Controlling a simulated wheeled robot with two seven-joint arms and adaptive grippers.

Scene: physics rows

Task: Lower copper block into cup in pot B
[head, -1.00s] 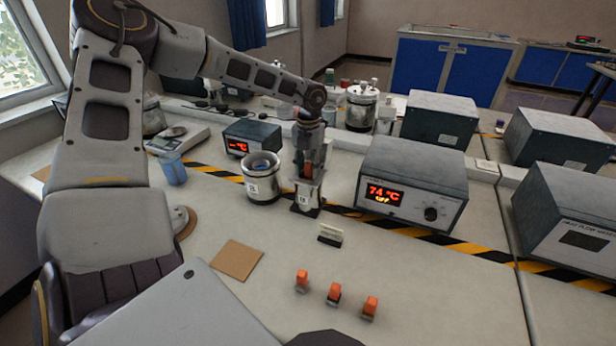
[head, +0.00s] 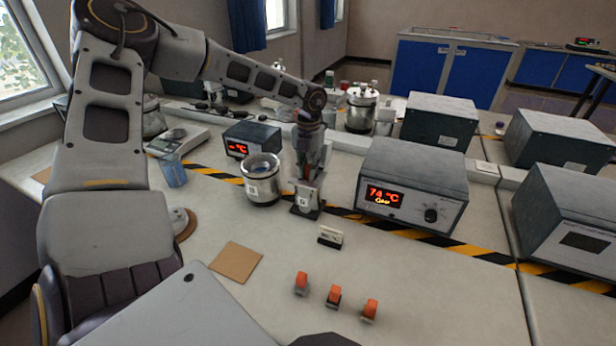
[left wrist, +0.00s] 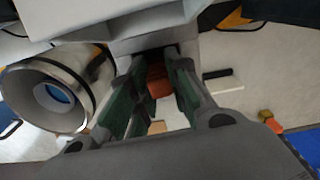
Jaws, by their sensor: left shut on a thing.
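My left gripper (head: 306,183) points down over a small pale labelled stand (head: 305,208), just right of a silver pot (head: 262,190). The pot's label is too small to read. In the left wrist view my left gripper (left wrist: 157,95) is shut on an orange-brown block (left wrist: 158,82), which I take as the copper block. Its lower part is hidden, and I cannot tell whether it touches the stand. A white cup (head: 262,161) with blue inside sits in the silver pot; the cup (left wrist: 56,96) also shows in the left wrist view. My right gripper is not in view.
A heater box reading 74 °C (head: 412,185) stands close right of the gripper. A smaller display box (head: 252,138) is behind the pot. A blue beaker (head: 173,172) is left. Several orange-topped pieces, a small sign (head: 330,236) and a brown mat (head: 236,262) lie in front.

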